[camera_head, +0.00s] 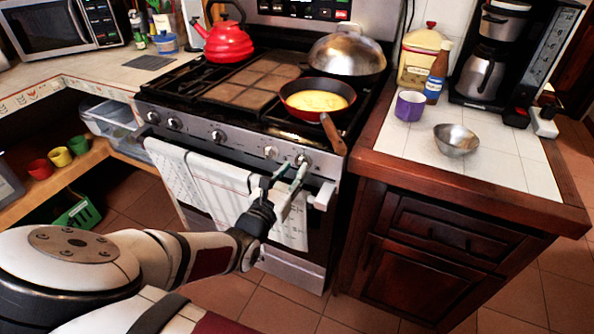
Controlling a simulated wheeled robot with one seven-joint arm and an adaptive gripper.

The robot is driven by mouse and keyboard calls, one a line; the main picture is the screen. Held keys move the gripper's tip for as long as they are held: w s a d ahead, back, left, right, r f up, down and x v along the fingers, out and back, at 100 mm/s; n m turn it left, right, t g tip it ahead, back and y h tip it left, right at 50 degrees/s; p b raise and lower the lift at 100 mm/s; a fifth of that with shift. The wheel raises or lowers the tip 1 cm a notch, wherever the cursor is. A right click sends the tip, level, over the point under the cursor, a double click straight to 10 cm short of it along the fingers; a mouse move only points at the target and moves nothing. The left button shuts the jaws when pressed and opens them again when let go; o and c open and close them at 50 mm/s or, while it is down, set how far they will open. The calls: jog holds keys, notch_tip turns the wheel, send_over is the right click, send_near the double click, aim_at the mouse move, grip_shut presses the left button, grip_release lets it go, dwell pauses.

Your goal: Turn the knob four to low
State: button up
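The stove's front panel carries a row of silver knobs. Toward the right end are one knob (270,152) and the rightmost knob (303,160); no label shows which is number four. My gripper (292,168) is in front of the panel, pointing at its right end. Its two light green fingers are apart with nothing held between them. The fingertips are close to the rightmost knob and partly overlap it. I cannot tell whether they touch it. The knob's pointer and setting are too small to read.
A red pan (318,82) with yellow food sits above these knobs, its wooden handle (333,134) jutting over the front edge. Towels (205,185) hang on the oven handle below. The counter (510,172) at right holds a bowl (456,139) and purple cup (409,106).

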jog(key=shift+b+x, duration=0.5)
jog(key=shift+x, duration=0.85)
jog(key=shift+c, duration=0.3)
grip_shut()
